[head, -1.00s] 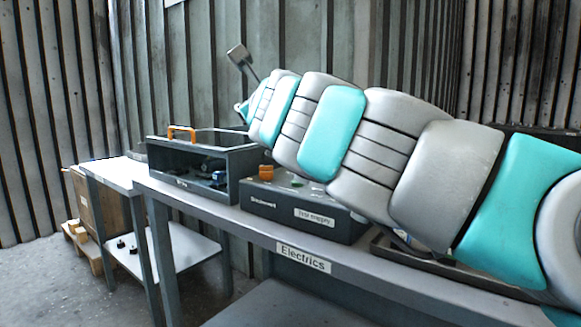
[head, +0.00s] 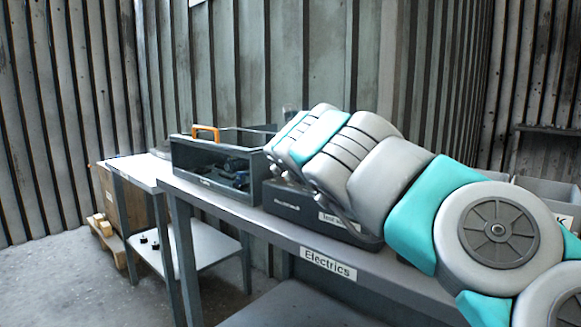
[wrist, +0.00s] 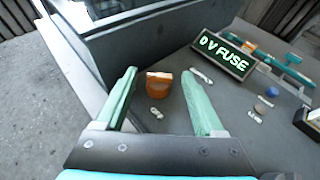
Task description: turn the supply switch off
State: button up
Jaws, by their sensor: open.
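An orange switch (wrist: 158,86) sits on the dark top of the supply box (wrist: 250,150) in the wrist view. My gripper (wrist: 161,76) is open, with one green finger on each side of the switch, pointing toward the box top. I cannot tell whether the fingers touch it.
An open-fronted dark case (head: 215,175) with an orange handle stands left of the supply box on the Electrics bench (head: 240,220). In the wrist view, a blue knob (wrist: 271,91) and a teal tool (wrist: 285,65) are right of the switch.

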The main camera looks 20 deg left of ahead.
jog(key=shift+x, duration=1.1)
jog(key=shift+c, duration=0.3)
grip_shut()
